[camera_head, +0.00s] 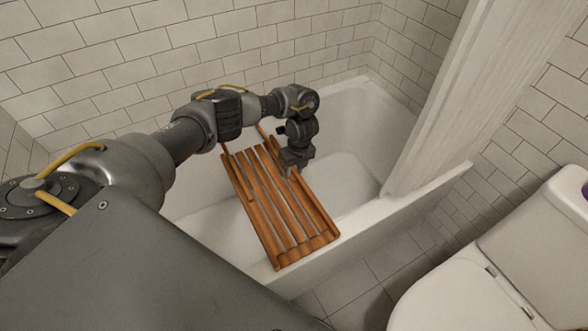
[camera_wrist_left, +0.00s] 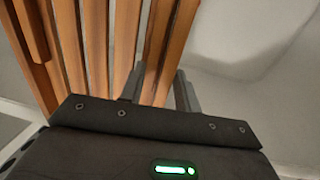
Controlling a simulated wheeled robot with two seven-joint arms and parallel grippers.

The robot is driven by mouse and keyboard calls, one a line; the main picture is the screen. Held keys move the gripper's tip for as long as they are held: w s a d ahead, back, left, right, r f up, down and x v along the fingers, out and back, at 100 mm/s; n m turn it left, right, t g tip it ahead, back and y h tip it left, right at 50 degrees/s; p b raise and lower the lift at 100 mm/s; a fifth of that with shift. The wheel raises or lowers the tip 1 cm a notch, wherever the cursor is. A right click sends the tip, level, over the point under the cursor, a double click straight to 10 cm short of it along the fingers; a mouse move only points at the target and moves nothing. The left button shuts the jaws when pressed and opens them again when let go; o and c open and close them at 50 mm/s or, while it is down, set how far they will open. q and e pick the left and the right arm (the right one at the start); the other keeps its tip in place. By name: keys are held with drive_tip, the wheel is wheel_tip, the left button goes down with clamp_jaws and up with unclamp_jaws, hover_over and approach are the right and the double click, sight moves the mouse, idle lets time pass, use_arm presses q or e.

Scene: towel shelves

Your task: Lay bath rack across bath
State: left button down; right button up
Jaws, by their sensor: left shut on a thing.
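The wooden slatted bath rack (camera_head: 283,212) lies over the white bath (camera_head: 351,237), running from the far wall side to the near rim. Its near end rests on or just over the near rim, and its far end is partly hidden by my left arm. My left gripper (camera_head: 292,168) is at the right side of the rack, shut on its side slat. In the left wrist view the rack (camera_wrist_left: 98,45) fills the upper left, with its edge slat between the fingers (camera_wrist_left: 158,88). My right gripper is not in view.
A white shower curtain (camera_head: 440,95) hangs over the right part of the bath. A white toilet (camera_head: 465,290) stands at the lower right. Tiled walls close off the back and right. A strip of tiled floor (camera_head: 350,285) lies between bath and toilet.

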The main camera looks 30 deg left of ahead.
use_arm(q)
drive_tip(key=shift+f, duration=0.2)
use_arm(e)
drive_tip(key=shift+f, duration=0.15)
use_arm(q)
drive_tip(key=c, duration=0.9)
unclamp_jaws()
drive_tip(key=shift+c, duration=0.2)
drive_tip(key=shift+r, duration=0.3)
drive_tip(key=r, duration=0.1)
drive_tip(key=r+p, duration=0.1)
drive_tip(key=r, duration=0.1)
drive_tip(key=r+p, duration=0.1)
drive_tip(key=r, duration=0.1)
drive_tip(key=shift+w+d+r, duration=0.15)
drive_tip(key=shift+w+d, duration=0.05)
drive_tip(key=shift+d, duration=0.1)
drive_tip(key=shift+w+d+r+p, duration=0.15)
drive_tip(key=shift+r+p, duration=0.35)
drive_tip(key=shift+r, duration=0.7)
drive_tip(key=shift+d+r+p, duration=0.1)
drive_tip(key=shift+r+p, duration=0.4)
drive_tip(key=shift+r, duration=0.7)
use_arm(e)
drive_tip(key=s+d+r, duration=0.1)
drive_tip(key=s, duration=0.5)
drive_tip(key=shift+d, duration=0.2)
